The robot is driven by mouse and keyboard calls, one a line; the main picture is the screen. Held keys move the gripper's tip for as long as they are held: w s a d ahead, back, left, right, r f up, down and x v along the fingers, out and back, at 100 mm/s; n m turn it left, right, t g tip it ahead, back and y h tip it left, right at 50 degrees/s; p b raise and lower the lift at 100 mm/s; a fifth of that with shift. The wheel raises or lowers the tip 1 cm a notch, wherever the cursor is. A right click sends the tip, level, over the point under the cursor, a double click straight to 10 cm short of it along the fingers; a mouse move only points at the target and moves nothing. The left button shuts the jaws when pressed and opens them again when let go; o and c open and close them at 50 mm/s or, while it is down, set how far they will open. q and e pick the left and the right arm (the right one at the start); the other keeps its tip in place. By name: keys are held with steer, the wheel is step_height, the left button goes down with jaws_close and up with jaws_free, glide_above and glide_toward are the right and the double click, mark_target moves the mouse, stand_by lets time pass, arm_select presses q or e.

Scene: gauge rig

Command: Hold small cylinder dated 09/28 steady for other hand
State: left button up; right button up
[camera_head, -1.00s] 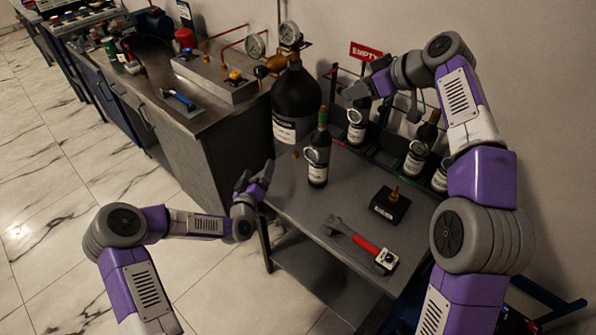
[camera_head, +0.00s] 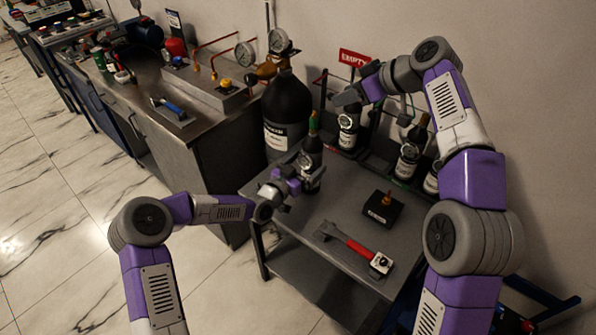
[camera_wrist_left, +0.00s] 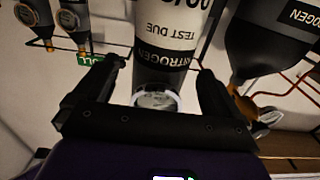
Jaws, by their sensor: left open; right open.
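A small black cylinder (camera_head: 312,150) with a white label and green top stands upright on the grey table (camera_head: 335,215). In the left wrist view the cylinder (camera_wrist_left: 172,60) appears upside down. Its label reads "TEST DUE" and "NITROGEN", with the date cut off at the frame edge. My left gripper (camera_head: 300,178) is open, its fingers on either side of the cylinder; they show in the left wrist view (camera_wrist_left: 157,68) too, with a small round gauge between them. My right gripper (camera_head: 348,98) is open above another small cylinder (camera_head: 348,132) in the rack.
More small cylinders (camera_head: 408,155) stand in the rack by the wall, below a red "EMPTY" sign (camera_head: 353,58). A large black cylinder (camera_head: 287,110) stands behind the table. A black block (camera_head: 383,208) and a red-handled tool (camera_head: 357,247) lie on the table's right and front.

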arm_select(q)
steer(key=shift+w+d, duration=0.2)
steer(key=shift+w, duration=0.1)
steer(key=shift+c, duration=0.5)
steer(key=c, duration=1.7)
steer(key=o, duration=1.1)
steer(key=shift+c, duration=0.2)
steer(key=c, duration=0.6)
